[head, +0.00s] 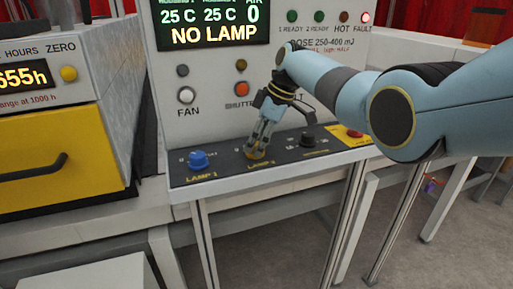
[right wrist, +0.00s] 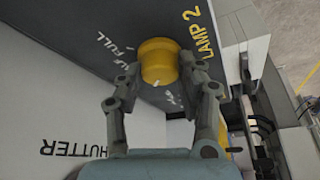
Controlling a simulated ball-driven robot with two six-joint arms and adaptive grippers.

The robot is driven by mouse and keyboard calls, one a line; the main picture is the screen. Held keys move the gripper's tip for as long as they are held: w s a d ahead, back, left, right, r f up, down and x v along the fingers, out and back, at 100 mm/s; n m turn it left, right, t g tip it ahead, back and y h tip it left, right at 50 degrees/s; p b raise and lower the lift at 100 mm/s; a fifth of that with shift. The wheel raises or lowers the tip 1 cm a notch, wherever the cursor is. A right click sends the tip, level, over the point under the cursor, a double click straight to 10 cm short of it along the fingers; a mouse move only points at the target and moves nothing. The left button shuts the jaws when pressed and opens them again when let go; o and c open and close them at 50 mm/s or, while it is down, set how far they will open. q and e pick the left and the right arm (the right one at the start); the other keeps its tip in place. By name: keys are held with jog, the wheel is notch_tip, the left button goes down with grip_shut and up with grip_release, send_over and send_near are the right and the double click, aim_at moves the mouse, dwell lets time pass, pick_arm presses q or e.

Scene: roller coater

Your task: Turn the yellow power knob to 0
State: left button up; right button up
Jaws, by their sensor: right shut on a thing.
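The yellow power knob (head: 256,154) sits on the dark sloping strip of the control panel, above the LAMP 2 label. In the right wrist view the yellow knob (right wrist: 158,60) lies between the two fingers, with a small white mark on its side. HALF and FULL show beside it; other print near it is too small to read surely. My right gripper (head: 259,147) is shut on the knob, reaching down from above; its fingers (right wrist: 160,72) are at both sides of the knob. My left gripper is not in view.
A blue knob (head: 198,160) stands left on the strip, over LAMP 1. A black knob (head: 308,140) and a red button (head: 354,133) are to the right. The display (head: 212,22) reads NO LAMP. A yellow drawer (head: 58,160) with a black handle stands at left.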

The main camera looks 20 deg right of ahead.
jog(key=shift+n+b, duration=0.4)
jog(key=shift+n, duration=0.1)
jog(key=o, duration=1.1)
jog(key=v, duration=1.2)
jog(key=shift+w, duration=0.25)
